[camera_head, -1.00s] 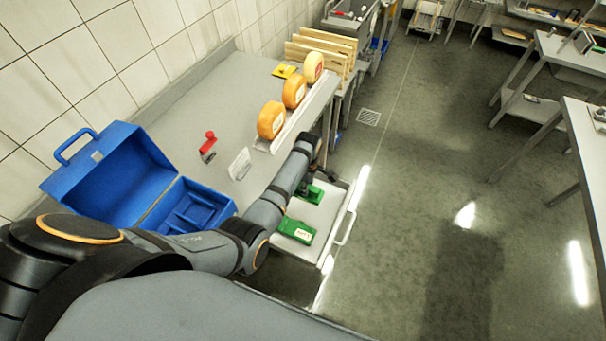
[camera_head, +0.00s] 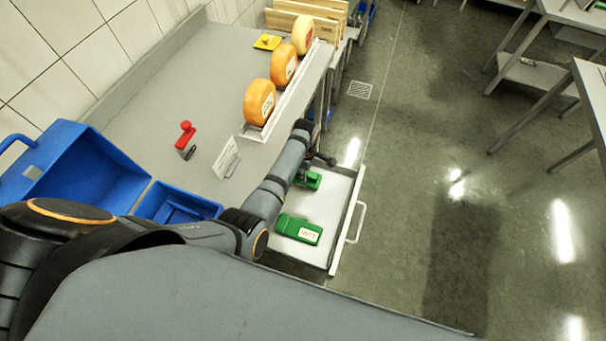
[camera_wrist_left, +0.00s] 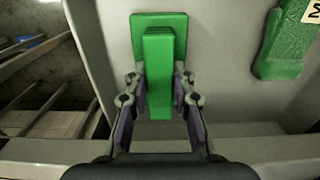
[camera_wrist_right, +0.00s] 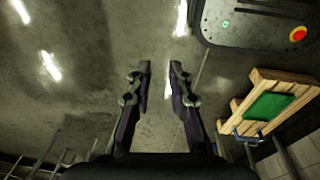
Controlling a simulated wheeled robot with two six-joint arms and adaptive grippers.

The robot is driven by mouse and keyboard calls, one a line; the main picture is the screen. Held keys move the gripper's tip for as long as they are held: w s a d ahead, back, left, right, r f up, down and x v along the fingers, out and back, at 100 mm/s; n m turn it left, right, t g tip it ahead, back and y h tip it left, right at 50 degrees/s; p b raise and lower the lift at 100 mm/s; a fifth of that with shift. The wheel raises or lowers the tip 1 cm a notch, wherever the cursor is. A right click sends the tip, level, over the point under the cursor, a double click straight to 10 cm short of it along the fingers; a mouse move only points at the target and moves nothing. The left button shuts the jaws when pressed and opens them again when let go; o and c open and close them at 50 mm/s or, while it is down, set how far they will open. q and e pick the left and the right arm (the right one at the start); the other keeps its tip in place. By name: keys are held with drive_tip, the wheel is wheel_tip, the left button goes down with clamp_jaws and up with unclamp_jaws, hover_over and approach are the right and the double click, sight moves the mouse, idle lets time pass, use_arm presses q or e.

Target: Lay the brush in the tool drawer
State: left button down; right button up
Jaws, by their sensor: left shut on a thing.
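The green brush (camera_head: 309,181) is in the open tool drawer (camera_head: 330,252), near the drawer's far end. The left wrist view shows its flat green base and upright handle (camera_wrist_left: 158,75). My left gripper (camera_wrist_left: 158,108) is shut on the handle, one finger on each side. In the head view my left forearm hides part of the brush. I cannot tell whether its base touches the drawer floor. My right gripper (camera_wrist_right: 158,68) is open and empty over the floor, with its fingertips apart; it is outside the head view.
A green labelled box (camera_head: 299,229) lies in the near part of the drawer. The bench above holds a blue toolbox (camera_head: 80,170), a red-handled tool (camera_head: 186,139), a small sign (camera_head: 227,158) and cheese wheels (camera_head: 259,103).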

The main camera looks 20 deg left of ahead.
use_arm(q)
drive_tip(key=shift+s+r, duration=0.1)
drive_tip(key=shift+s, duration=0.1)
drive_tip(key=shift+s+d+r, duration=0.1)
drive_tip(key=shift+s+d, duration=0.05)
drive_tip(key=c, duration=1.5)
unclamp_jaws()
drive_tip(key=shift+d+f, duration=0.15)
drive_tip(key=shift+f, duration=0.05)
drive_tip(key=shift+c, duration=0.2)
drive_tip(key=shift+o, duration=2.1)
drive_tip(key=shift+r, duration=0.3)
wheel_tip(320, 180, up, 9)
drive_tip(key=p, duration=0.9)
drive_tip(key=shift+f, duration=0.1)
drive_tip(key=shift+r, duration=1.5)
use_arm(e)
wheel_tip(320, 180, up, 9)
drive_tip(key=s, duration=0.1)
drive_tip(key=shift+s+f, duration=0.15)
drive_tip(key=shift+s, duration=0.05)
